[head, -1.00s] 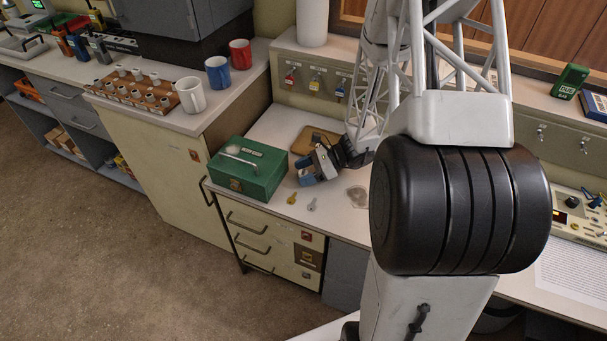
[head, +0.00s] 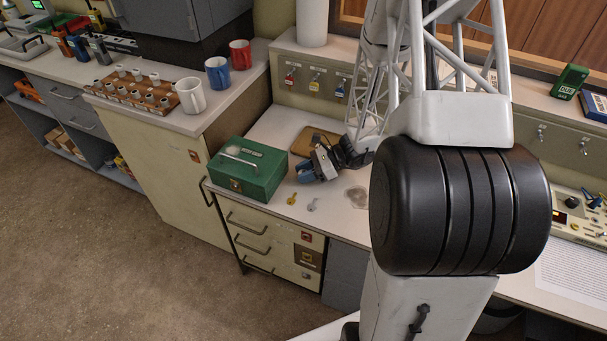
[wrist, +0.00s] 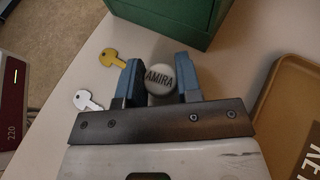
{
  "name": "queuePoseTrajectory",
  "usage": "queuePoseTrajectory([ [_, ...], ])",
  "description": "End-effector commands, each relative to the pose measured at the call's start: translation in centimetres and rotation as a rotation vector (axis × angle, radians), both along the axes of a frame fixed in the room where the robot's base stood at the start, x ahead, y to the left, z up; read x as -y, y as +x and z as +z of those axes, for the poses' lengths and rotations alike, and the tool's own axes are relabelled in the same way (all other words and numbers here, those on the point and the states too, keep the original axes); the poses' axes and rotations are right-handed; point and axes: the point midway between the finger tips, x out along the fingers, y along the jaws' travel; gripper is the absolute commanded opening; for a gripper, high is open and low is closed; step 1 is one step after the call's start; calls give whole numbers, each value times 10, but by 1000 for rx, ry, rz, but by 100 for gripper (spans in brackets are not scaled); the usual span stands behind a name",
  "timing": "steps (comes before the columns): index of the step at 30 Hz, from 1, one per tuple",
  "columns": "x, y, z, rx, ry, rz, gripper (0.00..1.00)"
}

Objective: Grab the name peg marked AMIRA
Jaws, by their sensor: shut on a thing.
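The name peg marked AMIRA (wrist: 160,80) is a small round grey-white peg, seen from its lettered top in the wrist view. It sits between the two blue fingers of my gripper (wrist: 159,83), which is shut on it. In the head view my gripper (head: 304,174) is over the desk, just right of the green box; the peg cannot be made out there. Whether the peg touches the desk cannot be told.
A green metal box (head: 248,169) stands close left of my gripper, also at the wrist view's top (wrist: 184,14). A yellow key (wrist: 113,58) and a silver key (wrist: 86,101) lie nearby. A brown tray (wrist: 279,86) is right. A rack of pegs (head: 135,91) and mugs stand on the left counter.

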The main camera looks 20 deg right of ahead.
Motion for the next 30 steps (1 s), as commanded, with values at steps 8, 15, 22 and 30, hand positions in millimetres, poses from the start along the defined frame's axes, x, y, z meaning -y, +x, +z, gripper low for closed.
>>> queuePoseTrajectory([
  [8,0,0,3,1,0,0,10],
  [15,0,0,16,2,0,1,10],
  [22,0,-5,37,0,0,-1,10],
  [30,-7,-56,41,-1,0,-1,10],
])
